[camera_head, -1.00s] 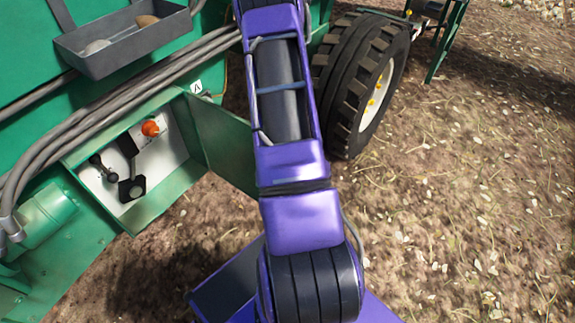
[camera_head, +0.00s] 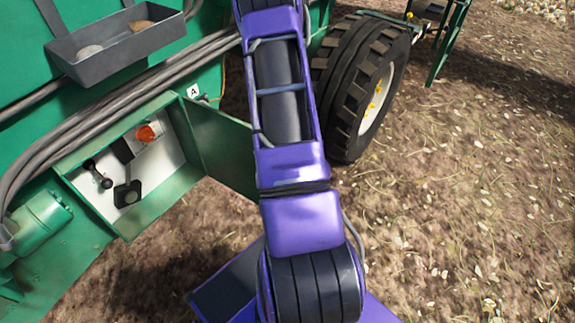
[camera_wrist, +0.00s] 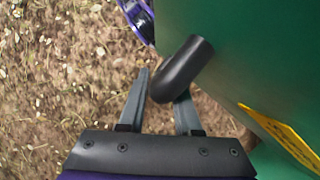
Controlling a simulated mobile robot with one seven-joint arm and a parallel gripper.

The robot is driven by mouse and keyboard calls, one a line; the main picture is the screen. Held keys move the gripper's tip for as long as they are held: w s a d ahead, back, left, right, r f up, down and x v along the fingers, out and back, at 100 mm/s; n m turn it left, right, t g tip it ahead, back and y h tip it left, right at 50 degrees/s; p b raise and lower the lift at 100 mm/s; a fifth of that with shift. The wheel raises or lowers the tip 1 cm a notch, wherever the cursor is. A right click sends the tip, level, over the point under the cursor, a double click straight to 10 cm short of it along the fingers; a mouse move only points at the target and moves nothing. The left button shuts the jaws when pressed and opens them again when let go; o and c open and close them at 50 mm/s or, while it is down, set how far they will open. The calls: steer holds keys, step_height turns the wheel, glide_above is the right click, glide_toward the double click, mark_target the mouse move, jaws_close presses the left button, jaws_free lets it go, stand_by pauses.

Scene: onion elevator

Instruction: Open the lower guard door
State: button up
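In the wrist view a large smooth green panel (camera_wrist: 235,55) fills the right side; I cannot tell for sure whether it is the lower guard door. A black cylindrical handle (camera_wrist: 188,65) sticks out from it. My gripper (camera_wrist: 162,88) is open, with its two grey fingers apart. The handle's lower end lies in front of the gap between the fingertips and overlaps the right one. I cannot tell whether they touch. My gripper is out of sight in the head view, where my purple arm blocks the middle.
The green machine has an open control box (camera_head: 150,218) with an orange knob (camera_head: 147,133) and an open hinged panel (camera_head: 222,150). A grey tray (camera_head: 115,52) hangs above. A black tyre (camera_head: 350,85) stands behind my arm. A yellow label (camera_wrist: 285,138) is on the green surface. Ground at right is clear.

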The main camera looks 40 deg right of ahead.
steer(key=o, duration=0.3)
steer(key=shift+r, duration=0.1)
steer(key=p+v, duration=0.2)
steer(key=v, duration=1.5)
steer(key=shift+w+r, duration=0.1)
steer(key=shift+w, duration=0.05)
steer(key=shift+d, duration=0.1)
